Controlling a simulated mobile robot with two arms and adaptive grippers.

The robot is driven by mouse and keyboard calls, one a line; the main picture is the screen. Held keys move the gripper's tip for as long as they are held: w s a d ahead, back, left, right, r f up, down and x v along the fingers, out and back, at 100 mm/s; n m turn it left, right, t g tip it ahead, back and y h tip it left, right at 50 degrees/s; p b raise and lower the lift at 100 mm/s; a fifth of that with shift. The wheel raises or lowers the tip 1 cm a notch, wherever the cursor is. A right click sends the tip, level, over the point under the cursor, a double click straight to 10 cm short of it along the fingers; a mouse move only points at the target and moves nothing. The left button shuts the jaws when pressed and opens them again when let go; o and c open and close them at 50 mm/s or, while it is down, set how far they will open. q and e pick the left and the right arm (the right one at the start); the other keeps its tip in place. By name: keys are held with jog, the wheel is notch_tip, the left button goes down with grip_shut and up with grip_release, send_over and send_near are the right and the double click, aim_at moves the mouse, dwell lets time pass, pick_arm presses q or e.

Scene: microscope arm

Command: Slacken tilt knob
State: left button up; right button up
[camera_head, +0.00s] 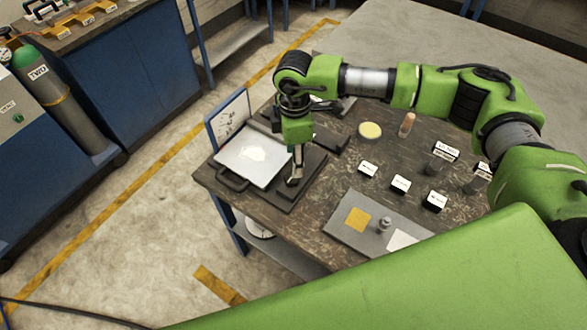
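My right gripper (296,176) hangs from the green arm that comes in from the right. It points down over the right part of a dark base (280,200) at the table's left end. A pale grey plate (250,168) with a white patch lies on the left of this base. The gripper's fingers are small and dark here, and I cannot tell whether they are open or touch anything. I cannot make out the tilt knob; the wrist and fingers cover part of the base. My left gripper is not in view.
The dark wooden table (318,222) holds several small white-labelled blocks, a yellow dish (370,131), a tan bottle (407,124) and a grey mat (345,236) at the front. A blue-framed panel (231,117) stands at its left edge. My own green link covers the lower right.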

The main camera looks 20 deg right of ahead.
aim_at(292, 181)
notch_tip(292, 181, down, 4)
jog(key=shift+r+p, duration=0.1)
jog(key=shift+p, duration=0.4)
jog(key=f, duration=0.3)
jog(key=shift+w+f+p, duration=0.2)
jog(key=shift+f+p, duration=0.2)
jog(key=shift+f, duration=0.45)
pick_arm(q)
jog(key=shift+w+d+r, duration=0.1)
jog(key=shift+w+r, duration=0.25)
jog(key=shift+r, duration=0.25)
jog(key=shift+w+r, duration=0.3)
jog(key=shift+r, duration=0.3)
pick_arm(e)
jog(key=c, duration=1.1)
